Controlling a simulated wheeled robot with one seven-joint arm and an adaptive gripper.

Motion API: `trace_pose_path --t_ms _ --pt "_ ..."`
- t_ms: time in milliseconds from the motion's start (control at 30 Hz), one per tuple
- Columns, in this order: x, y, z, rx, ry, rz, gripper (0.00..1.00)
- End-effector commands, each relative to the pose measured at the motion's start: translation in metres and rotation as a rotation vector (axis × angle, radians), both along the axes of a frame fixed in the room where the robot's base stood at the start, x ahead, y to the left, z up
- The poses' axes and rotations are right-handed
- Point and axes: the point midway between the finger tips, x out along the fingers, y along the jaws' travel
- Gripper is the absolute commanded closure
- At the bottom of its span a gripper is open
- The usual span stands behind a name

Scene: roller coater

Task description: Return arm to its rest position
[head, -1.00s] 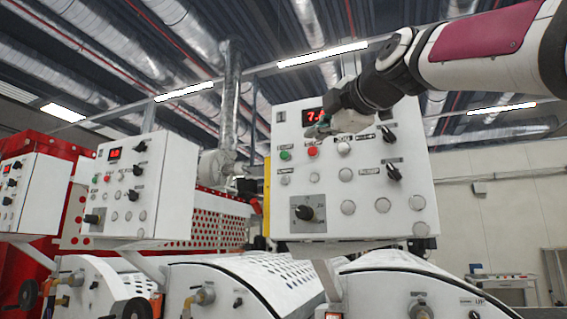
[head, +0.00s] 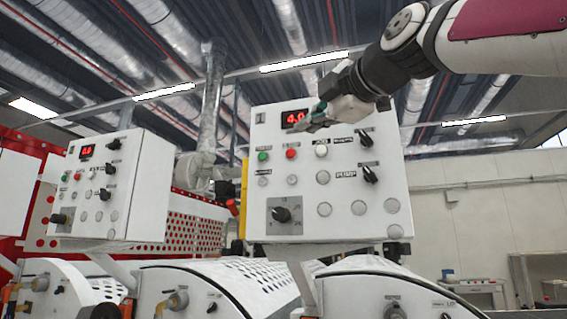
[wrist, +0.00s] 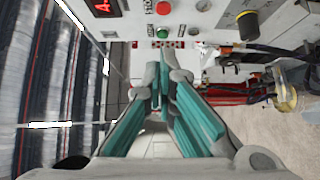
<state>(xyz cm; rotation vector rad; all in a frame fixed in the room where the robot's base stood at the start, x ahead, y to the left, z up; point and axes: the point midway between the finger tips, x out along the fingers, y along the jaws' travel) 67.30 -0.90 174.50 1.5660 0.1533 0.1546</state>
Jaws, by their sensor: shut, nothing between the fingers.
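My gripper (head: 322,118) is at the upper middle of the head view, in front of the upper part of the nearest white control box (head: 230,215). Its fingers are shut and empty, with teal pads that also show in the wrist view (wrist: 160,85). The arm comes in from the upper right. The box has a red display (head: 294,118), a green button (head: 263,156), a red button (head: 291,153) and a large black rotary knob (head: 283,215). In the wrist view the red button (wrist: 163,8) and green button (wrist: 162,33) lie beyond the fingertips, apart from them.
A second control box (head: 150,190) stands to the left, with red perforated panels (head: 197,217) behind. White curved machine covers (head: 215,285) lie below. Ducts and lamps (head: 303,61) are overhead.

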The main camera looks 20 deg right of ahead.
Motion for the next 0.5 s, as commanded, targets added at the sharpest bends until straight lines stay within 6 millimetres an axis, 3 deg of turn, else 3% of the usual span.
trace_pose_path --t_ms 300,367,467,500 --pt "0.000 0.000 -0.008 0.022 0.023 0.000 1.00" --pt "0.000 -0.001 -0.023 0.065 0.063 -0.003 1.00" --pt "-0.001 0.000 -0.070 0.188 0.186 -0.017 1.00" --pt "-0.003 0.001 -0.095 0.256 0.252 -0.030 1.00"
